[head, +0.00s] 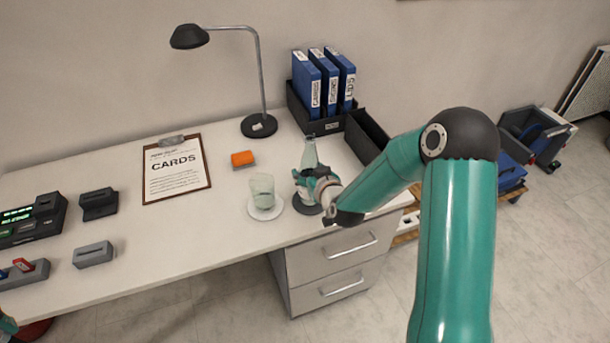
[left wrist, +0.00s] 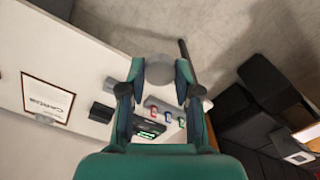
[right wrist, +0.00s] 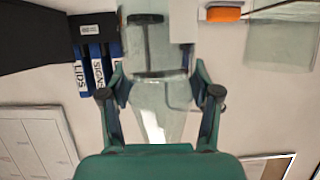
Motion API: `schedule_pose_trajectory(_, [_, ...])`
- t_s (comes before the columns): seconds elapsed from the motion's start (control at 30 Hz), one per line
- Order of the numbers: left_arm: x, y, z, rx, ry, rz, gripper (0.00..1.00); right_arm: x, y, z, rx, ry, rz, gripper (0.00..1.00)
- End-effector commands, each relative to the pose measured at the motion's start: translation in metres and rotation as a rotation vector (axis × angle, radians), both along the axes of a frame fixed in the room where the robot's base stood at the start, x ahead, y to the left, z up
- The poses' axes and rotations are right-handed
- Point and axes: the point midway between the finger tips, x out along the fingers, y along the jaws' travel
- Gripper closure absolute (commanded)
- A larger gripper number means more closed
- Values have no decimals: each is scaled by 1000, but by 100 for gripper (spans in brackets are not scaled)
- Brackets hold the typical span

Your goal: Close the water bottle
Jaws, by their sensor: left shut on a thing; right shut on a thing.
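The water bottle (head: 309,154) is pale, see-through glass and stands upright at the right of the desk, over a dark round coaster (head: 305,208). My right gripper (head: 312,184) is shut around its body. In the right wrist view the clear bottle (right wrist: 155,85) fills the space between the fingers (right wrist: 158,90). The bottle's mouth is too small to make out in the head view. In the left wrist view my left gripper (left wrist: 159,75) is shut on a round grey cap (left wrist: 160,70), held clear of the desk.
A glass (head: 262,190) on a white saucer (head: 266,214) stands just left of the bottle. An orange block (head: 242,158), a lamp (head: 260,126), a clipboard (head: 177,178) and blue binders (head: 330,80) stand farther back. Grey holders (head: 93,254) sit at left. The desk's middle is clear.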

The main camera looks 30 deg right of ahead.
Motion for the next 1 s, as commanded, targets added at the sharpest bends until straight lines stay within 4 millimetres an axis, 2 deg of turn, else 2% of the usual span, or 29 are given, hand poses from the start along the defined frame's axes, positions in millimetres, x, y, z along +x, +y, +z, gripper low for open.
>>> schedule_pose_trajectory(0.47, [0,0,0,0,0,0,78,1,-1,42,-4,-8,-1,100])
schedule_pose_trajectory(1.0, [0,0,3,0,0,0,78,1,-1,114,-3,-11,-2,100])
